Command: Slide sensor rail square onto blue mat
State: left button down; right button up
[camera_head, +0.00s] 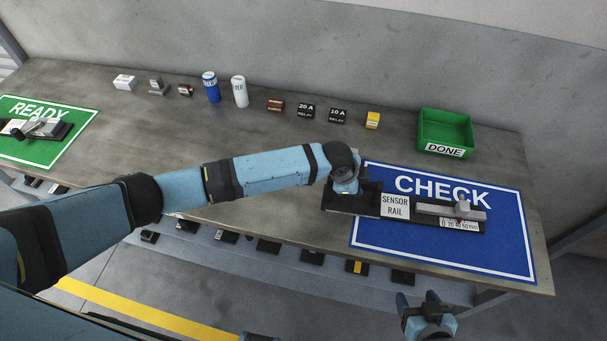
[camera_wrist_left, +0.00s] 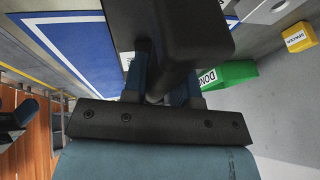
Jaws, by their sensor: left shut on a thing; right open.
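The sensor rail (camera_head: 395,206) is a long dark base with a white "SENSOR RAIL" label, a grey bar and a small scale. Its right part lies over the blue CHECK mat (camera_head: 515,255), and its left end sticks out past the mat's left edge. My left gripper (camera_head: 346,187) is shut on the rail's left end; the arm hides part of that grip. In the left wrist view the fingers (camera_wrist_left: 165,85) close around a dark block, with the mat (camera_wrist_left: 75,45) beyond. My right gripper (camera_head: 427,310) is open and empty, in front of the table edge, below the mat.
A green DONE bin (camera_head: 445,132) stands behind the mat. A row of small parts, with a yellow box (camera_head: 372,120) and a white can (camera_head: 239,91), lines the back. A green READY mat (camera_head: 45,130) with another device is at far left. The table middle is clear.

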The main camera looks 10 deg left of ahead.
aim_at(377, 187)
pick_arm(q)
jog(key=d+b, duration=0.1)
jog(key=d, duration=0.5)
jog(key=shift+f, duration=0.15)
jog(key=shift+d+b, duration=0.65)
jog(key=shift+d, duration=2.15)
jog(key=c, duration=0.8)
grip_release()
jog(key=shift+w, duration=0.15)
